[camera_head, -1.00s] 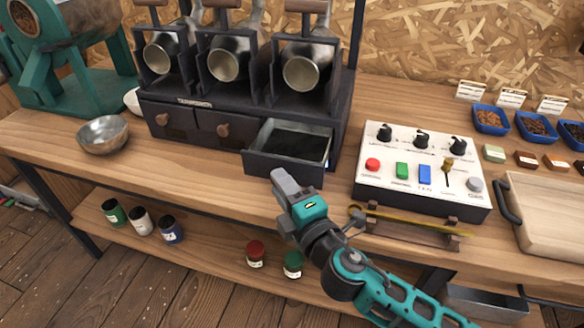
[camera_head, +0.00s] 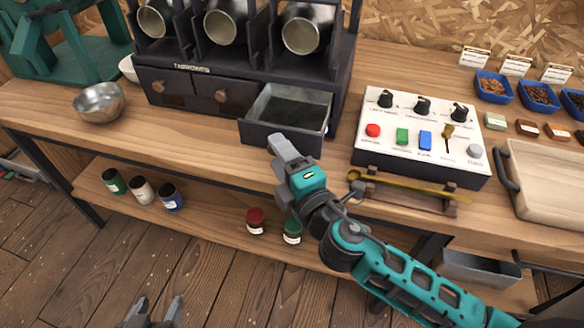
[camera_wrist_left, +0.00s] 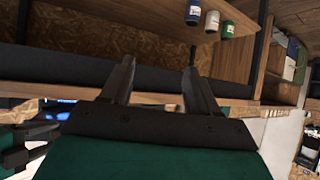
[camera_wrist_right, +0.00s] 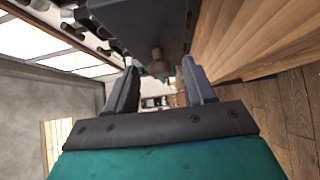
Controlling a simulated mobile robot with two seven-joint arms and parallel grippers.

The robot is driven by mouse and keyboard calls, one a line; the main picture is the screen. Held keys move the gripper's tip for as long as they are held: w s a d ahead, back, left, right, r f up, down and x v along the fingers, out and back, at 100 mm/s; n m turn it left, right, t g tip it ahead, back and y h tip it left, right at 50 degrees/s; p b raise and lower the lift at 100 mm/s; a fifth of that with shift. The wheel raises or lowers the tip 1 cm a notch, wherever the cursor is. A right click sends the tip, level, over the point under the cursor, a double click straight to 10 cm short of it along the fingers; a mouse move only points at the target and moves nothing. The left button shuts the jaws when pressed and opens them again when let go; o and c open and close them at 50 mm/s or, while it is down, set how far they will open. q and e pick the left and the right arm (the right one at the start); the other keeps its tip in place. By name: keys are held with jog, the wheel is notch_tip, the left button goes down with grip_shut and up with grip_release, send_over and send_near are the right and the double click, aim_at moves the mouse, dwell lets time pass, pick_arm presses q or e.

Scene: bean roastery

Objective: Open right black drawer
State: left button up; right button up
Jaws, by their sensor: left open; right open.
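The right black drawer (camera_head: 286,136) is pulled out from the dark three-funnel machine, with its empty-looking inside showing. My right gripper (camera_head: 283,147) is in front of the drawer's face, near its lower edge, and covers the spot where a knob would show. In the right wrist view, the drawer's dark face and round knob (camera_wrist_right: 157,62) appear beyond and between the open fingers (camera_wrist_right: 160,85); I cannot tell whether they touch it. My left gripper (camera_head: 155,312) is open and empty, low over the floor in front of the bench.
Two shut drawers with wooden knobs (camera_head: 221,96) are left of the open one. A metal bowl (camera_head: 99,102) stands further left. A control box (camera_head: 418,137) and a gold rod on a stand (camera_head: 410,190) are to the right. Jars (camera_head: 255,221) stand on the lower shelf.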

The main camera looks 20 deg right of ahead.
pick_arm(q)
jog(key=shift+w+d+f+b, duration=0.3)
jog(key=shift+d+f+b, duration=0.5)
jog(key=shift+b, duration=1.05)
pick_arm(e)
jog(key=s+d, duration=0.2)
jog(key=s, duration=1)
jog(key=shift+s+d, duration=0.2)
jog(key=shift+d, duration=0.05)
pick_arm(q)
jog(key=a+r+p, duration=0.1)
jog(key=p, duration=0.2)
jog(key=s+a+r+p, duration=0.1)
jog(key=r+p, duration=0.1)
jog(key=p, duration=0.1)
jog(key=shift+a+r, duration=0.1)
jog(key=shift+r, duration=0.05)
pick_arm(e)
jog(key=d+f+m+g, duration=0.2)
jog(key=f+m+g, duration=0.1)
jog(key=f+m, duration=0.5)
jog(key=s+d+f+m+g+h, duration=0.1)
jog(key=f+m+g, duration=0.2)
jog(key=f+m, duration=0.5)
jog(key=shift+s+d+f+m+g, duration=0.15)
jog(key=shift+d+f+m+g, duration=0.2)
jog(key=shift+m, duration=0.45)
